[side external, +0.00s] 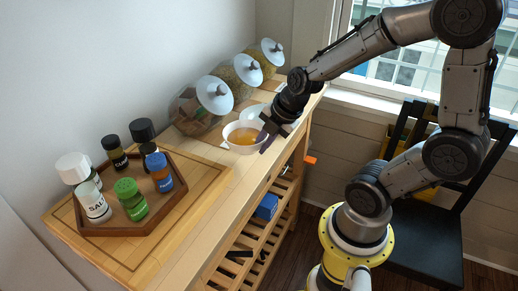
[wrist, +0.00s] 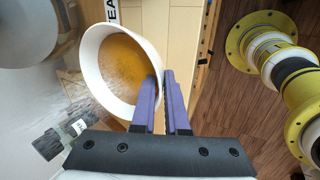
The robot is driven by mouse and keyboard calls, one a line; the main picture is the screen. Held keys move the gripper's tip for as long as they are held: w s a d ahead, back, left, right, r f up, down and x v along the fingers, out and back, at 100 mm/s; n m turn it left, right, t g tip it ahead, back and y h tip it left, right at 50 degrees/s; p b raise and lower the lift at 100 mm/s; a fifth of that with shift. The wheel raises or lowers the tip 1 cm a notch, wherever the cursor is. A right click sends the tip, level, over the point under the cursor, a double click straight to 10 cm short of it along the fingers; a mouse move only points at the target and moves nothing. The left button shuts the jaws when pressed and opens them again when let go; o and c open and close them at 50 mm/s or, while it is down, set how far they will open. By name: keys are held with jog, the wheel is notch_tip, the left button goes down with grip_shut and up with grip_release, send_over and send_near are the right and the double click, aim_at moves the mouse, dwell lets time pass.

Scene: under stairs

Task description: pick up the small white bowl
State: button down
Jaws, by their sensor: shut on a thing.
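The small white bowl (side external: 240,147) is at the front edge of the wooden counter, with an amber content inside. It also shows large in the wrist view (wrist: 92,52), tilted in the picture. My gripper (side external: 266,138) reaches it from the right. Its purple fingers (wrist: 161,80) are shut on the bowl's right wall, one inside the rim and one outside. Whether the bowl's base touches the counter cannot be told. The bowl's underside is hidden.
Several glass jars with white lids (side external: 215,95) stand behind the bowl along the wall. A white dish (side external: 252,111) lies partly behind my gripper. A hexagonal wooden tray (side external: 160,212) of spice bottles is at front left. A black chair (side external: 440,225) stands at right.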

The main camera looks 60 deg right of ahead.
jog(key=s+a+r, duration=0.3)
jog(key=s+r, duration=0.5)
jog(key=s, duration=0.4)
jog(key=shift+s+r, duration=0.15)
jog(key=shift+r, duration=0.15)
dwell(0.4)
dwell(1.9)
